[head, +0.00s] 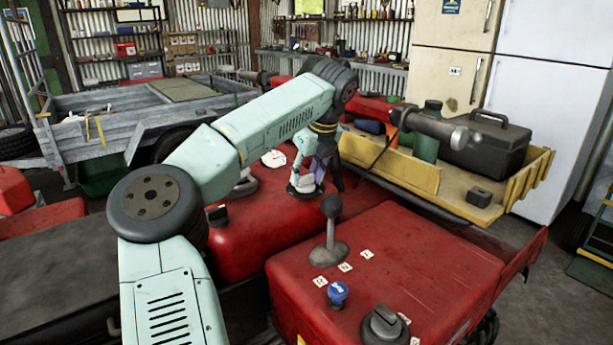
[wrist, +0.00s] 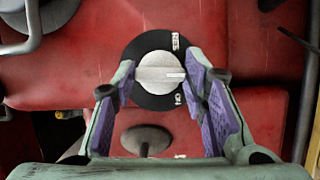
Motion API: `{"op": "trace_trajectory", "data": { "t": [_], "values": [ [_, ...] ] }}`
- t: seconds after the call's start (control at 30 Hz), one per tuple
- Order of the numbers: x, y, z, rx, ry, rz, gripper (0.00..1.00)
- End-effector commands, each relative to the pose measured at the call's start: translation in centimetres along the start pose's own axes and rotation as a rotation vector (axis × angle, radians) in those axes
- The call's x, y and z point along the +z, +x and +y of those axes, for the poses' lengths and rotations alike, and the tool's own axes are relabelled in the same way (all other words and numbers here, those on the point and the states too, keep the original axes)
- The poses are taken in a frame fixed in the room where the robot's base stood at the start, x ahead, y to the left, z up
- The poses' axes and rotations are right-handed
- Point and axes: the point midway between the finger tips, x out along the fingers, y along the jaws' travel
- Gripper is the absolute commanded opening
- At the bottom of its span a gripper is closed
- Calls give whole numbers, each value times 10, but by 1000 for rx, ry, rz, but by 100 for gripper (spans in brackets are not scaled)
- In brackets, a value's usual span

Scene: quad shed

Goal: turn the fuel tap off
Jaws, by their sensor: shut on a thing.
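The fuel tap (wrist: 160,70) is a pale grey knob on a round black plate, set on a red panel. A white pointer mark on the knob faces right in the wrist view, between two white labels at the plate's upper right and lower right. My gripper (wrist: 161,78) has its purple-padded fingers to the left and right of the knob and is shut on it. In the head view my gripper (head: 306,182) reaches down to the red body, and its fingers cover most of the tap.
A ball-topped grey lever (head: 330,235), a blue knob (head: 338,293) and a black switch (head: 385,325) stand on the nearer red panel. A yellow tray (head: 400,174) with a green bottle (head: 427,140) and a black toolbox (head: 487,150) lies to the right.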

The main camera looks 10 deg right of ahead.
Motion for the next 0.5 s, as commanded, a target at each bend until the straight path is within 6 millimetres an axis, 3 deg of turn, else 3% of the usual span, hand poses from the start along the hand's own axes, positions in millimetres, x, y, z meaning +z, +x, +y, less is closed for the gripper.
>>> {"op": "trace_trajectory", "data": {
  "t": [0.5],
  "values": [
    [0,0,0,26,-63,-1,12]
  ]
}}
